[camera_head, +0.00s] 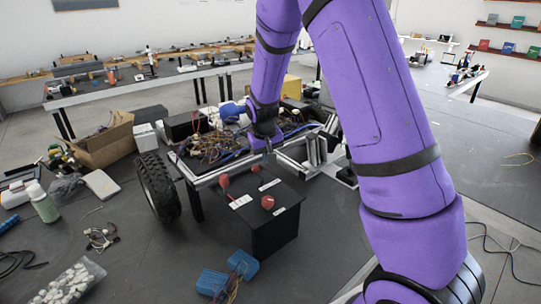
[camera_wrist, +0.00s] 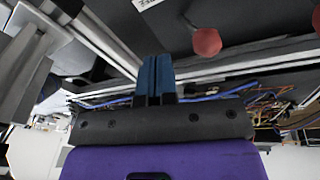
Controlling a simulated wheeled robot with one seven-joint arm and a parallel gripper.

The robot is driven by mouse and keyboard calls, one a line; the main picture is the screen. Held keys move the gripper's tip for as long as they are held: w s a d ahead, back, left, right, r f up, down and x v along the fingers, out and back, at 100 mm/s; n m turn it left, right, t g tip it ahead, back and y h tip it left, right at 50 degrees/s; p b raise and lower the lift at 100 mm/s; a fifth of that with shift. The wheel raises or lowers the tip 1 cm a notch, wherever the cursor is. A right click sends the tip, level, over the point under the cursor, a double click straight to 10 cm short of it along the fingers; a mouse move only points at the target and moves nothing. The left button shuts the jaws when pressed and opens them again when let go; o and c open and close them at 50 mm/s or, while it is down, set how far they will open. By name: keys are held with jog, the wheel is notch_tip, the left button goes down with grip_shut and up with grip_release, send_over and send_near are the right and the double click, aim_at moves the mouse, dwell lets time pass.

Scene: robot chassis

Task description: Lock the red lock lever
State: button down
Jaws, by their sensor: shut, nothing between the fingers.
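Red ball-ended levers stand on a black box on the chassis: one at the left (camera_head: 224,181), one at the back (camera_head: 256,169) and one nearer the front (camera_head: 267,202). White labels lie beside them, too small to read, so I cannot tell which lever is the lock lever. In the wrist view a red knob (camera_wrist: 207,42) on a thin stem is right of the fingers, and another red edge shows at the right border. My gripper (camera_head: 268,149) is above the chassis frame behind the box, apart from the knobs. Its blue fingers (camera_wrist: 155,62) are together and empty.
Tangled wires (camera_head: 215,145) and metal frame bars lie just behind the box (camera_head: 275,232). A black wheel (camera_head: 158,187) stands at the left. Blue blocks (camera_head: 212,282) with wires lie on the floor in front. My purple arm covers the right side.

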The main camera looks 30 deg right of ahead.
jog(key=shift+r, duration=0.1)
jog(key=shift+r, duration=0.7)
jog(key=shift+r, duration=0.1)
